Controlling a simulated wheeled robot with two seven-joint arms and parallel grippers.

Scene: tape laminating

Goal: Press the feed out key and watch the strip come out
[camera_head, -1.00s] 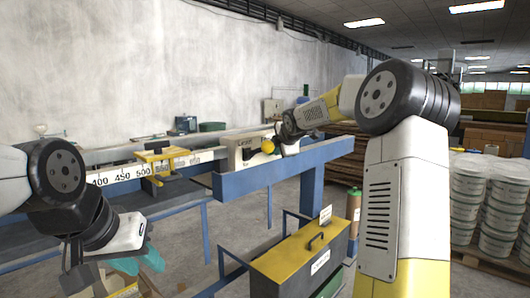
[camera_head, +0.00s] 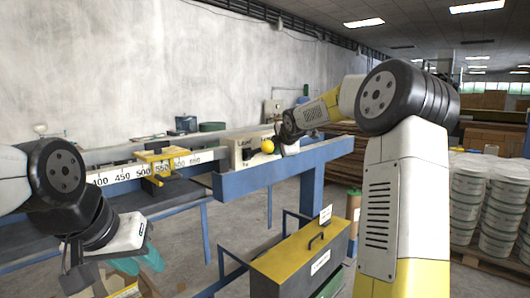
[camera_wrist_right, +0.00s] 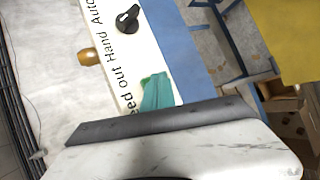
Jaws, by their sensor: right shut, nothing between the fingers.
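The cream control box (camera_head: 241,153) stands at the end of the blue beam, with partly readable lettering. In the right wrist view its white panel (camera_wrist_right: 112,22) carries the words "Hand Auto" beside a black rotary knob (camera_wrist_right: 127,18), and a partly covered "feed out" label (camera_wrist_right: 131,88). My right gripper (camera_wrist_right: 158,90) has its teal fingers shut and empty over the panel beside that label. The feed out key itself is hidden, and I cannot tell whether the fingers touch it. No strip shows. My left gripper (camera_head: 152,259) hangs low at the left; its finger gap is unclear.
A yellow ball-shaped part (camera_head: 267,146) sits at the control box. A numbered scale (camera_head: 125,172) and a yellow stop (camera_head: 160,160) lie to its left. The blue beam (camera_head: 245,182) runs below. A yellow-topped box (camera_head: 302,253) stands in front; white buckets (camera_head: 478,205) are stacked at right.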

